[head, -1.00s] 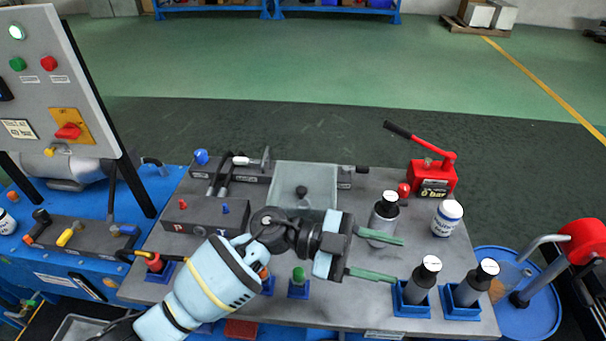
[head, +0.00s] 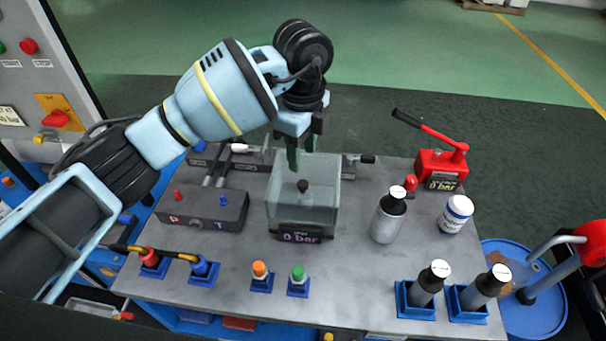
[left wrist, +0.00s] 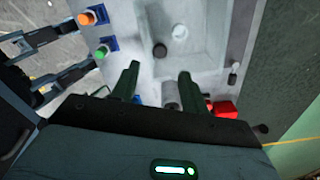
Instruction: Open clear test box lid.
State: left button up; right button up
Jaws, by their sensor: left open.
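The clear test box (head: 325,205) stands at the middle of the bench with its transparent lid lying shut on top. A dark knob (head: 303,186) stands up from the lid; it also shows in the left wrist view (left wrist: 160,51). A "0 bar" display is on the box's front. My left gripper (head: 293,166) is open and empty, pointing down by the far left part of the box. In the left wrist view its two green fingers (left wrist: 158,82) are spread, apart from the knob. I cannot tell how high they are above the lid. My right gripper is not in view.
A grey bottle (head: 387,218) and a white jar (head: 455,214) stand right of the box. A red hand pump (head: 440,168) is behind them. A dark port block (head: 203,208) is on the left. Orange (head: 260,272) and green (head: 298,275) plugs stand in front.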

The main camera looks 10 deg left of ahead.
aim_at(303, 183)
pick_arm(q)
jog(key=shift+f, duration=3.9)
jog(key=shift+c, duration=0.5)
grip_shut()
